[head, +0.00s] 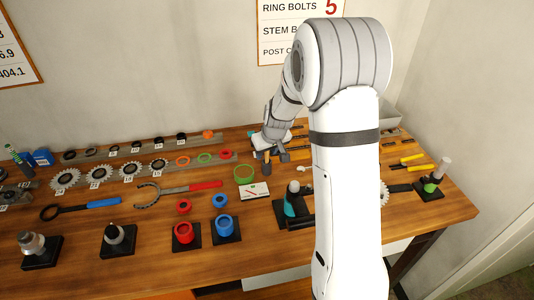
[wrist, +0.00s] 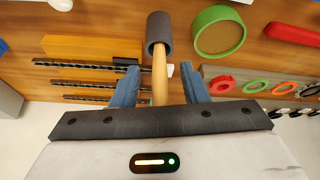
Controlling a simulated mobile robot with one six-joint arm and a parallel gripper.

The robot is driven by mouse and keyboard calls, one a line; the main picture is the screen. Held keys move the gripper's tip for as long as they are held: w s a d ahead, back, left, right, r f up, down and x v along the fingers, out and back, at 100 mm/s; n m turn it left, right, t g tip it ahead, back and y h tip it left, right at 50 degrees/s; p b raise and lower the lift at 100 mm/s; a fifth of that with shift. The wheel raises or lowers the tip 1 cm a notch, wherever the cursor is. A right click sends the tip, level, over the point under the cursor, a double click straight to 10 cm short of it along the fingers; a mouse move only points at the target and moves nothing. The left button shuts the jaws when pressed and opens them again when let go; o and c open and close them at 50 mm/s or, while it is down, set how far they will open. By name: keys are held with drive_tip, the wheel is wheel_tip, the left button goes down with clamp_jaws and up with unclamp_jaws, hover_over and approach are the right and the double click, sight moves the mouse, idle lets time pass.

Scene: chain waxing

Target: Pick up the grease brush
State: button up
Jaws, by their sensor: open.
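In the wrist view the head points away from my gripper, and the handle's near end is hidden behind the gripper body. My gripper (wrist: 159,70) is open, with one blue-grey finger on each side of the handle. Gaps show between handle and fingers, so it is not clamped. In the head view my gripper (head: 275,160) is low over the back middle of the bench. I cannot make out the brush clearly there.
A green ring-shaped container (wrist: 219,32) stands beside the brush; it also shows in the head view (head: 243,174). A red-handled wrench (head: 190,188) and small rings lie nearby. My arm hides part of the bench.

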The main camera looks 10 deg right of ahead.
drive_tip(key=shift+w+f, duration=0.15)
drive_tip(key=shift+f, duration=0.25)
drive_tip(key=shift+c, duration=0.6)
clamp_jaws()
